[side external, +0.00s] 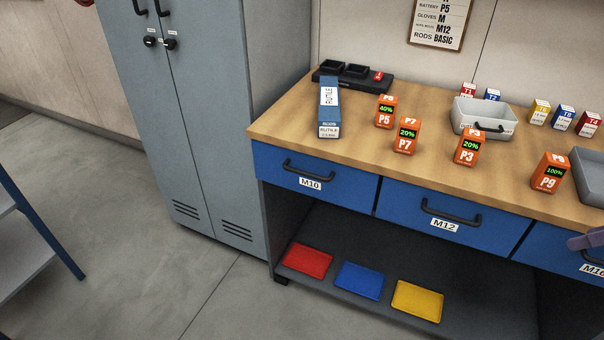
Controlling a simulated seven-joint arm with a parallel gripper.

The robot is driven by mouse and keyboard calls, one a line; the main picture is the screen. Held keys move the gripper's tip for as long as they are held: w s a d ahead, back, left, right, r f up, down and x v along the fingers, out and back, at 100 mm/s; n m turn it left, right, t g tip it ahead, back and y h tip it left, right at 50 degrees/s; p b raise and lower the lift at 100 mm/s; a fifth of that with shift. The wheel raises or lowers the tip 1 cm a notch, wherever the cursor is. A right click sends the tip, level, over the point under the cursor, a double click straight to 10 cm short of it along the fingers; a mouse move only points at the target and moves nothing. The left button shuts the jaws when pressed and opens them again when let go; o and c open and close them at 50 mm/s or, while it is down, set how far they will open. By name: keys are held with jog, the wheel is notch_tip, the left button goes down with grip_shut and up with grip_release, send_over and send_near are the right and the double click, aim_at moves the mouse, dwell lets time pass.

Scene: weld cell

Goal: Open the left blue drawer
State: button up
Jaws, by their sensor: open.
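The left blue drawer (275,178), labelled M10, is shut flush in the bench front below the wooden top. Its black bar handle (308,171) is above the white label, and nothing touches it. A small grey-purple end of my gripper (585,241) shows at the right edge, in front of the right drawer and far from the M10 handle. Most of my gripper is cut off by the frame. Its jaws are open, and no object shows in the visible part.
Drawers M12 (410,215) and the right one (560,255) are shut. Orange batteries, a blue box (329,105) and a grey tray (484,128) stand on the bench top (350,150). A grey cabinet (205,100) is left of the bench. The floor before M10 is clear.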

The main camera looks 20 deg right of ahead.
jog(key=w+a+r+m+t, duration=0.1)
jog(key=w+r+m+t, duration=0.4)
jog(key=w+r, duration=0.4)
jog(key=w+a+r+m+t, duration=0.1)
jog(key=w+r+m+t, duration=0.5)
jog(key=w, duration=0.5)
jog(key=w+a+m+t, duration=0.1)
jog(key=w+a+m, duration=0.15)
jog(key=w, duration=0.55)
jog(key=w+a+m, duration=0.1)
jog(key=w+m, duration=0.3)
jog(key=w, duration=0.4)
jog(key=w+a+f+m+t+h, duration=0.1)
jog(key=w+a+f+m, duration=0.35)
jog(key=w+f, duration=0.3)
jog(key=n+g+y, duration=0.1)
jog(key=n+g, duration=0.1)
jog(key=n, duration=0.1)
send_near(307, 173)
jog(key=w, duration=0.3)
jog(key=w+f, duration=0.1)
jog(key=w, duration=0.6)
jog(key=shift+f, duration=0.4)
